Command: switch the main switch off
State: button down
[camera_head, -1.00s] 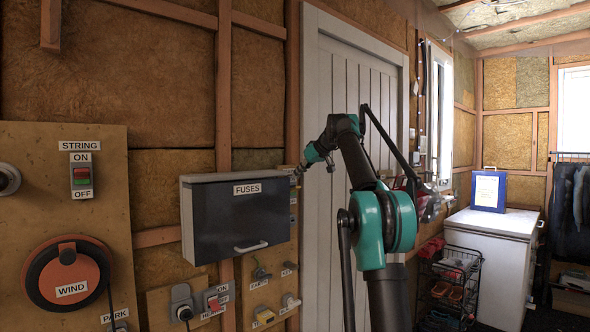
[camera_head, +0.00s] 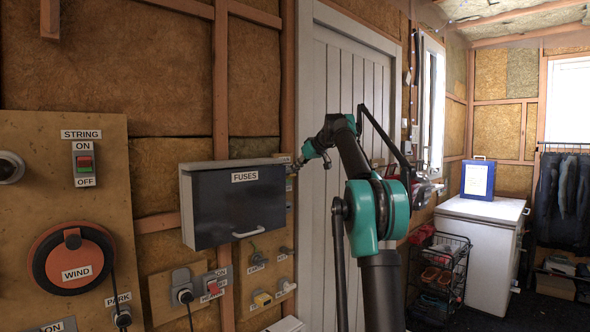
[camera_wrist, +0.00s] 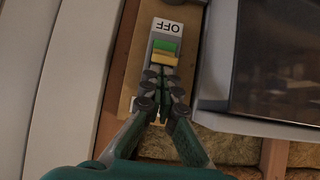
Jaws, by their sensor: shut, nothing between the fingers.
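In the wrist view a switch with a green and yellow rocker (camera_wrist: 165,52) sits on a wooden board, beside a label reading OFF, which appears upside down. Its other label is hidden by my fingers. My gripper (camera_wrist: 163,78) is shut and empty, with its fingertips at the yellow end of the rocker; I cannot tell whether they touch it. In the head view my gripper (camera_head: 296,164) is small and partly hidden at the right edge of the fuse box. The switch cannot be made out there.
The grey fuse box (camera_head: 238,207), labelled FUSES, juts from the wall close to my gripper. A white door (camera_head: 345,75) is just to its right. Other switches and plugs, including the STRING switch (camera_head: 84,162) and WIND dial (camera_head: 75,258), are on the boards left and below.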

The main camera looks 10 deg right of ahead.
jog(key=shift+s+d+f+t+y, duration=0.25)
jog(key=shift+f+t+y, duration=0.15)
jog(key=shift+t, duration=0.2)
jog(key=shift+s+d+f+t+y, duration=0.2)
jog(key=shift+f+t+y, duration=0.15)
jog(key=shift+t+y, duration=0.2)
jog(key=f+t+y, duration=0.2)
jog(key=t, duration=0.1)
jog(key=shift+s+d, duration=0.1)
jog(key=shift+s, duration=0.2)
jog(key=shift+r, duration=0.1)
jog(key=shift+s+r, duration=0.1)
jog(key=shift+r, duration=0.15)
send_near(294, 175)
jog(key=v, duration=0.4)
jog(key=shift+d+r, duration=0.1)
jog(key=shift+r, duration=0.25)
